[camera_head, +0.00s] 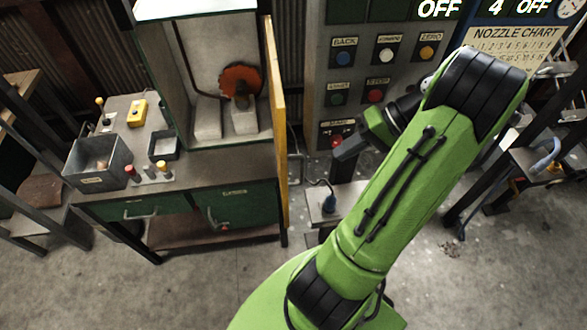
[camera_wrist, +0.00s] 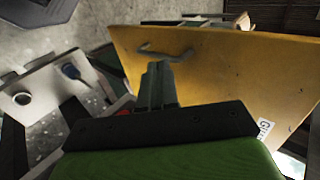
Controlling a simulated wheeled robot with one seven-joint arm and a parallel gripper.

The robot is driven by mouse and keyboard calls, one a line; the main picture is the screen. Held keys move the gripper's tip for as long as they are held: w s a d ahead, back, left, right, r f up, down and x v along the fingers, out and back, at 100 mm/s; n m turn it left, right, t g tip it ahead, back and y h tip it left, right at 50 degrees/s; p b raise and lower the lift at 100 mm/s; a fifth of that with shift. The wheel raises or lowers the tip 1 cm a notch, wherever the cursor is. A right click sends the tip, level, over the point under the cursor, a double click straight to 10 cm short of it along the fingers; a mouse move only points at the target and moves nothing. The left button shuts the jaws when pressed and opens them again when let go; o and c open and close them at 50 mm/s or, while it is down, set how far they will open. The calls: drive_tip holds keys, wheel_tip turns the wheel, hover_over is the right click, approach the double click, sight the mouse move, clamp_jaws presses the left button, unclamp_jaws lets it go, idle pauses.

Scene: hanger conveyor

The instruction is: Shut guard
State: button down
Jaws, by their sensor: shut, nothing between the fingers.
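The guard is a yellow panel (camera_head: 277,120) on the right side of the machine cabinet. It stands swung open, nearly edge-on in the head view. In the wrist view the guard (camera_wrist: 235,75) fills the upper right, with a grey bar handle (camera_wrist: 166,54) and a partly hidden white label. My gripper (camera_wrist: 160,70) is shut and empty, its fingertips overlapping the lower edge of the handle in that view; contact cannot be told. In the head view my gripper (camera_head: 342,152) is to the right of the guard, in front of the control panel, its fingers hard to make out.
The open cabinet (camera_head: 205,70) holds an orange-red wheel (camera_head: 241,80). A bench with a grey bin (camera_head: 97,162) and small knobs stands to its left. A control panel (camera_head: 384,85) with several buttons is behind my arm. A small stand (camera_head: 335,203) is below my gripper. The front floor is clear.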

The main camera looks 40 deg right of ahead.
sight(301, 170)
drive_tip(key=w+a+f+b, duration=0.1)
drive_tip(key=w+a, duration=0.1)
drive_tip(key=w+a+f+b, duration=0.1)
drive_tip(key=a+f, duration=0.1)
drive_tip(key=a, duration=0.1)
drive_tip(key=w+a+f+b, duration=0.1)
drive_tip(key=w+a+f, duration=0.1)
drive_tip(key=a, duration=0.1)
drive_tip(key=shift+w+f, duration=0.2)
drive_tip(key=shift+w, duration=0.15)
drive_tip(key=shift+w+a, duration=0.1)
drive_tip(key=shift+w, duration=0.05)
